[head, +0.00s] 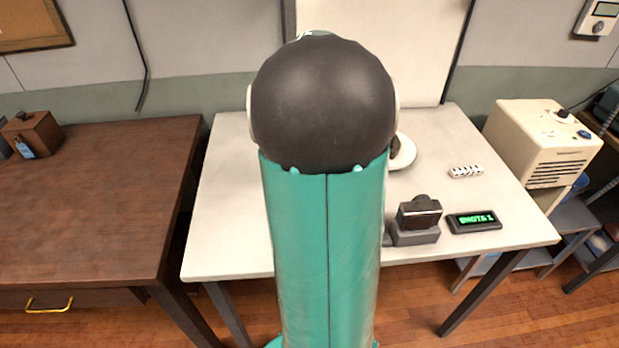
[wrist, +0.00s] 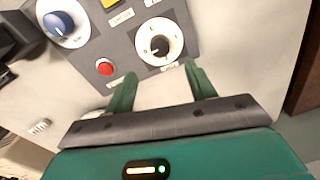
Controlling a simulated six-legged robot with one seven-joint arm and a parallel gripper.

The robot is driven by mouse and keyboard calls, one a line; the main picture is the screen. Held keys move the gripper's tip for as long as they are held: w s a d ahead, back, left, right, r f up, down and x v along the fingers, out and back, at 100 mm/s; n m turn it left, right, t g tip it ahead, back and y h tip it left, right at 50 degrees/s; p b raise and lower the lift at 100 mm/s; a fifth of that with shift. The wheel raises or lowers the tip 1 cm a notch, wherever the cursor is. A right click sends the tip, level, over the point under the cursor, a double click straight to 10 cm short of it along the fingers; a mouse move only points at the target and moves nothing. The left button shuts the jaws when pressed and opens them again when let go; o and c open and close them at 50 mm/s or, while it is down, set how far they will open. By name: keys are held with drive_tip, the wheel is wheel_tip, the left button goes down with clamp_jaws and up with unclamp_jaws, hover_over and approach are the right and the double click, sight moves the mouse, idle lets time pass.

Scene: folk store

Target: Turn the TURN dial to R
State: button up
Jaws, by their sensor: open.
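In the wrist view a grey control panel (wrist: 113,48) shows ahead of my gripper. On it are a black dial (wrist: 157,46) on a round white plate, a blue dial (wrist: 59,24) on another white plate, and a red button (wrist: 104,67). The small labels are too blurred to read, so I cannot tell which dial is marked TURN or find the R mark. My gripper (wrist: 161,86) is open, with its two green fingers apart and nothing seen between them. The black dial lies just beyond and between the fingertips. In the head view my arm hides the panel and my gripper.
The white table (head: 450,145) also holds a dark block on a grey base (head: 416,222), a small green-lit display (head: 473,221) and a white slotted piece (head: 466,171). A cream box (head: 543,140) stands to the right. A brown desk (head: 95,200) stands left.

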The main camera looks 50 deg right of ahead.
drive_tip(key=shift+s+r, duration=0.1)
drive_tip(key=shift+r, duration=2.1)
drive_tip(key=w+a+r+n+t, duration=0.1)
drive_tip(key=w+a+r+n, duration=0.15)
drive_tip(key=a, duration=0.65)
drive_tip(key=w+a+r+n+t, duration=0.1)
drive_tip(key=a+r+n, duration=0.15)
drive_tip(key=a, duration=0.65)
drive_tip(key=s+a+n+t, duration=0.1)
drive_tip(key=s+a+n, duration=0.1)
drive_tip(key=a, duration=0.7)
drive_tip(key=s+a+n+t, duration=0.2)
drive_tip(key=a+n, duration=0.3)
drive_tip(key=a, duration=0.4)
drive_tip(key=shift+s+a, duration=0.2)
drive_tip(key=shift+s, duration=0.65)
